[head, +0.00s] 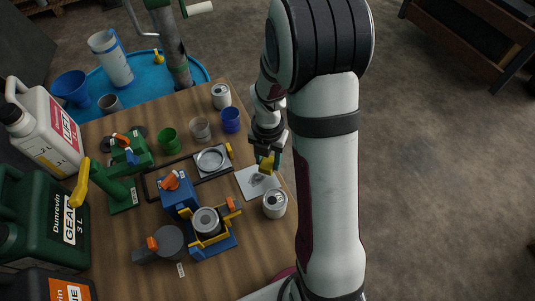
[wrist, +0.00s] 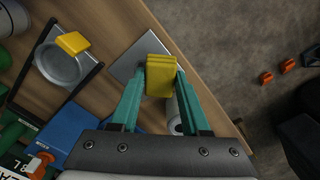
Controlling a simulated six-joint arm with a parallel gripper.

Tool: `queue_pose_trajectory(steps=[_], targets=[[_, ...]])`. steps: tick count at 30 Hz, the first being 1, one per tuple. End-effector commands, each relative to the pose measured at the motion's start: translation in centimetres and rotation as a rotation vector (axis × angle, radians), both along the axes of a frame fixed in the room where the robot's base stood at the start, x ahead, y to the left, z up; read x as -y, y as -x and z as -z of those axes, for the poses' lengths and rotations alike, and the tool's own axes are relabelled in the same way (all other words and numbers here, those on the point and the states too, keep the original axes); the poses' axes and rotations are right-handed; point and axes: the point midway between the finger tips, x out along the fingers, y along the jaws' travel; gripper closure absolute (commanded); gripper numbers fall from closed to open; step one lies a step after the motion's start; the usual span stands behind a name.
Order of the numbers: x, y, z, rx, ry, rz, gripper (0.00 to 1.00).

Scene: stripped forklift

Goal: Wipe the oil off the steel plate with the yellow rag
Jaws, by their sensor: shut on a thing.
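The yellow rag (wrist: 160,76), a folded block, is held between the green fingers of my gripper (wrist: 158,84). In the head view the rag (head: 267,164) shows below my gripper (head: 268,152), over or at the far part of the steel plate. The steel plate (head: 249,182) is a pale square near the table's right edge. A dark smudge of oil (head: 259,180) shows near its middle. In the wrist view the plate (wrist: 127,62) is partly hidden by the rag and fingers. I cannot tell whether the rag touches the plate.
A can (head: 274,204) stands close to the plate's near side. A round metal dish (head: 210,160) in a black frame lies left of it, with another yellow piece (wrist: 73,43) at its rim. Blue (head: 231,120) and green (head: 169,140) cups stand farther back. The blue forklift body (head: 180,195) is nearer left.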

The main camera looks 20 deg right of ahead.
Motion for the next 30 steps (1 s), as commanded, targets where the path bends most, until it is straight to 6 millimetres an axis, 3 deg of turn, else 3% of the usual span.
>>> queue_pose_trajectory(steps=[14, 30], targets=[[-0.1, 0.1, 5.1, -0.004, -0.001, 0.0, 1.0], [-5.1, 0.0, 4.9, -0.001, -0.001, -0.002, 1.0]])
